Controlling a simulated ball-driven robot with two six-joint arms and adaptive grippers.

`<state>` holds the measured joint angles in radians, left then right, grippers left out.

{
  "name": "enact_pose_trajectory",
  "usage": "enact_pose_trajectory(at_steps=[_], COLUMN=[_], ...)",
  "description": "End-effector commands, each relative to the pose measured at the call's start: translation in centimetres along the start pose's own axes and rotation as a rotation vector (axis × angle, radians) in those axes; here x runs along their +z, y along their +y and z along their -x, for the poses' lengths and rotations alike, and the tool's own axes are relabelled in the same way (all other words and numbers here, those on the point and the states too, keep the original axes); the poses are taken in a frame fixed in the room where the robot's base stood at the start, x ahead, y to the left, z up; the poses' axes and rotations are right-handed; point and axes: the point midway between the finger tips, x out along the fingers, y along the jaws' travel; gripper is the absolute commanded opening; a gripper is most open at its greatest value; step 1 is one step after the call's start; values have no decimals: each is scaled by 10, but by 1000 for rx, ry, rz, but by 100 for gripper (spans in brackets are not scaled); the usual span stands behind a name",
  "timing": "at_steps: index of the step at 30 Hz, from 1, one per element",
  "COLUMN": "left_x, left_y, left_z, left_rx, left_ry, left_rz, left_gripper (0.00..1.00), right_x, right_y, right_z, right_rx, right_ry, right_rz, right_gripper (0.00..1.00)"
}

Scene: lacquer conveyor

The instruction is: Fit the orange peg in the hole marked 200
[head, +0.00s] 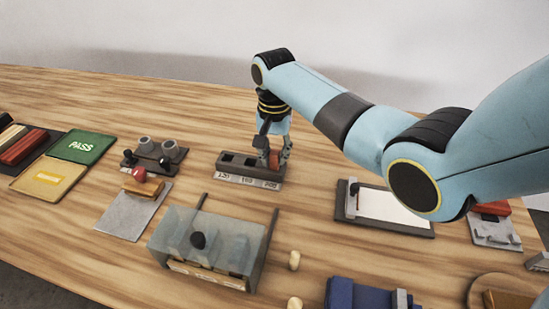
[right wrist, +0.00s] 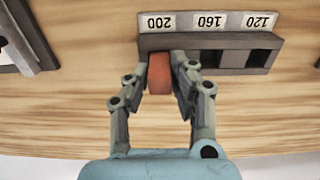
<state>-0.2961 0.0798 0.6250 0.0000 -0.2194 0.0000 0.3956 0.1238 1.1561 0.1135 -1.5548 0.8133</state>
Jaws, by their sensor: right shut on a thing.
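The dark grey hole block (head: 236,172) stands on the wooden table, with white labels along its front. In the right wrist view the block (right wrist: 215,41) shows upside down, with the 200 label (right wrist: 158,22) at left, then 160 and 120. My right gripper (head: 273,157), also in the right wrist view (right wrist: 165,62), is shut on the orange peg (right wrist: 159,74) at the 200 end. The peg (head: 273,160) is partly hidden by the fingers. The 160 and 120 holes look empty. The 200 hole is hidden; I cannot tell how deep the peg sits. My left gripper is not in view.
A grey two-knob fixture (head: 155,155) stands left of the block. A clear box with dark rails (head: 202,243) is in front. A white-topped clipboard-like tray (head: 385,208) lies to the right. Table behind the block is clear.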

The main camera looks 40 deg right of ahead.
Motion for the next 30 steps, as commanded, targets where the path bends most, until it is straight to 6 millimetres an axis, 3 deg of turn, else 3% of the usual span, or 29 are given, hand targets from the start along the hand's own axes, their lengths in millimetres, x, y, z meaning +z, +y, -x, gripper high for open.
enact_pose_trajectory(at_steps=[4, 15, 16, 20, 30], left_x=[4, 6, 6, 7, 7], left_y=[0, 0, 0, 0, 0], left_z=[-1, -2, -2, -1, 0], left_rx=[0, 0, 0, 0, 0], left_ry=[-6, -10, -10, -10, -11], left_rz=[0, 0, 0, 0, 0], left_gripper=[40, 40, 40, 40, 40], right_x=[0, 0, 0, 0, 0], right_y=[0, 0, 0, 0, 0], right_z=[-16, -20, -20, -19, -16], right_rx=[-1, -1, -1, -1, -1], right_ry=[0, 1, 1, 1, 2], right_rz=[0, 0, 0, 0, 0], right_gripper=[0, 0, 26, 43, 46])
